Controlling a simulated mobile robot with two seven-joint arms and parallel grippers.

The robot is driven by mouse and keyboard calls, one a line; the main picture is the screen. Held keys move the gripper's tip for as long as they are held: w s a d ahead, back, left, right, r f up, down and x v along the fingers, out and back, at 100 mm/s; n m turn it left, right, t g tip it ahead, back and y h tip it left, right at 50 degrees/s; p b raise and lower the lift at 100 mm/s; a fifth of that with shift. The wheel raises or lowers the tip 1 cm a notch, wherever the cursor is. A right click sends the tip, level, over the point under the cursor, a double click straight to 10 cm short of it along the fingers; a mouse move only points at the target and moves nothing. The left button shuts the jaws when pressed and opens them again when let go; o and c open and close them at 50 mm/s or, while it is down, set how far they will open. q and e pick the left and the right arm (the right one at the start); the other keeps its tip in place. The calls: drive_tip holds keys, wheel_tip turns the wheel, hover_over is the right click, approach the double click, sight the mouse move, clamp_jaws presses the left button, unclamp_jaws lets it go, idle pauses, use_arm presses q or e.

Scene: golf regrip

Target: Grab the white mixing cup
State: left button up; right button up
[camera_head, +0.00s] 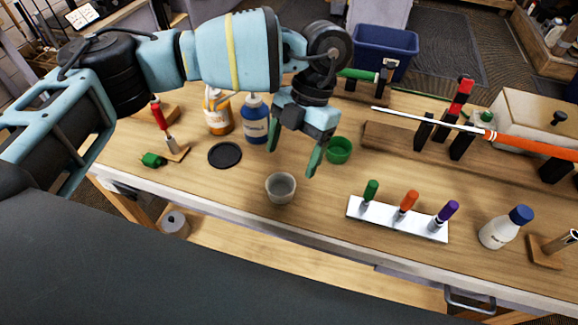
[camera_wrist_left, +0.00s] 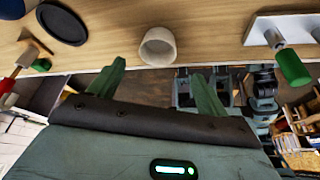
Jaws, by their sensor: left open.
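The white mixing cup (camera_head: 281,188) stands upright and empty on the wooden workbench, near its front edge. In the left wrist view the cup (camera_wrist_left: 158,47) is at the top middle, ahead of the fingertips. My left gripper (camera_head: 293,160) is open and empty above the bench, behind the cup in the head view. Its two green fingers point down and are apart from the cup. In the left wrist view the open left gripper (camera_wrist_left: 160,88) shows both fingers with nothing between them. My right gripper is not in view.
A green cup (camera_head: 340,150) stands close to the right finger. A black disc (camera_head: 225,155), a blue bottle (camera_head: 255,120) and an orange-white bottle (camera_head: 217,112) are to the left. A white rack (camera_head: 398,218) holds coloured-handled tools at right. A white blue-capped bottle (camera_head: 506,228) stands farther right.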

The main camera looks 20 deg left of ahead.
sight(283, 191)
use_arm(q)
drive_tip(key=shift+s+a+f, duration=0.15)
drive_tip(key=shift+s+f, duration=0.05)
drive_tip(key=shift+f, duration=0.25)
drive_tip(key=shift+s+a+f, duration=0.1)
drive_tip(key=shift+s+f, duration=0.05)
drive_tip(key=shift+f, duration=0.55)
drive_tip(key=p+x, duration=0.1)
drive_tip(key=x, duration=0.2)
drive_tip(key=shift+a+f, duration=0.15)
drive_tip(key=shift+f, duration=0.2)
drive_tip(key=shift+s+a+f, duration=0.1)
drive_tip(key=shift+s+f, duration=0.15)
drive_tip(key=shift+f, duration=0.4)
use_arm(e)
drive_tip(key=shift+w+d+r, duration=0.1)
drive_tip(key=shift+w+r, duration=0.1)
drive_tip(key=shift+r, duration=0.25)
use_arm(q)
drive_tip(key=shift+c, duration=0.4)
